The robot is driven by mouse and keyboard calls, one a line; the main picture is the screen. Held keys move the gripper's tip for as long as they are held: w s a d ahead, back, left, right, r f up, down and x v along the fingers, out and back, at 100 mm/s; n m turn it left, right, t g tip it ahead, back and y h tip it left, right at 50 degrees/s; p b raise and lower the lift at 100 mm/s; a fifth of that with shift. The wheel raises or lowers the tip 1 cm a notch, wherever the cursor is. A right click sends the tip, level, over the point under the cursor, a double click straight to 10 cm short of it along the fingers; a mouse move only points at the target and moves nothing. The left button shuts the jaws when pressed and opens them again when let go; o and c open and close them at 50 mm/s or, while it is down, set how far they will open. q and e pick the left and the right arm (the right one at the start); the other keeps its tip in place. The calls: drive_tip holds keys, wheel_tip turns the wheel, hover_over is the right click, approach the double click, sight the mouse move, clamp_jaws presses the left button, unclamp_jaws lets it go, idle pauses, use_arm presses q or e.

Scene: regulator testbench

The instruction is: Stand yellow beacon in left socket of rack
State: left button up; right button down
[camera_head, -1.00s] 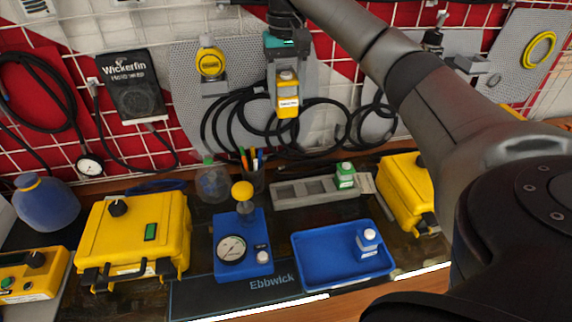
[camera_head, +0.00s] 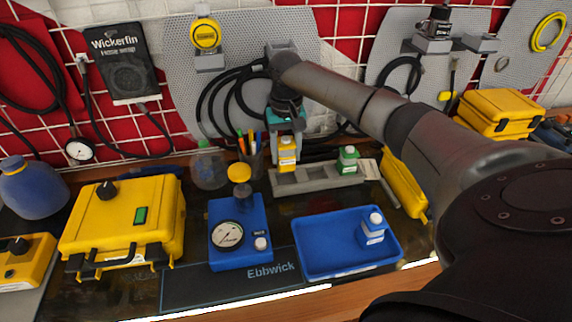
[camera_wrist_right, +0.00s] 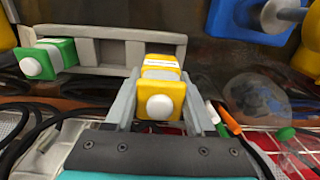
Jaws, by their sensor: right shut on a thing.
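The yellow beacon (camera_head: 287,157), with a white cap and white label, is upright at the left end of the grey rack (camera_head: 322,178). My right gripper (camera_head: 286,140) is shut on it from behind; in the wrist view the fingers flank the beacon (camera_wrist_right: 160,90). The beacon's base is over or at the left socket; I cannot tell whether it is inside. A green beacon (camera_head: 348,159) stands in the right socket and also shows in the wrist view (camera_wrist_right: 48,58). The middle socket (camera_wrist_right: 105,50) looks empty. My left gripper is not in view.
A blue tray (camera_head: 318,274) with a blue-and-white beacon (camera_head: 372,228) lies in front of the rack. A blue gauge box (camera_head: 238,255), a pen cup (camera_head: 251,160) and a clear bottle (camera_head: 208,168) stand to the left. A yellow case (camera_head: 404,186) stands right.

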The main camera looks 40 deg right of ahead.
sight(286, 139)
wheel_tip(286, 139, down, 6)
drive_tip(key=shift+r+b, duration=0.25)
drive_tip(key=shift+b, duration=0.3)
drive_tip(key=shift+s+a+f, duration=0.15)
drive_tip(key=shift+s+f, duration=0.15)
drive_tip(key=shift+f, duration=0.35)
drive_tip(key=shift+c, duration=1.2)
unclamp_jaws()
drive_tip(key=shift+f, duration=0.1)
drive_tip(key=shift+w+r, duration=0.15)
drive_tip(key=shift+r, duration=0.35)
wheel_tip(286, 139, up, 13)
drive_tip(key=shift+w+f+p, duration=0.1)
drive_tip(key=shift+f+p, duration=0.1)
drive_tip(key=shift+p, duration=1)
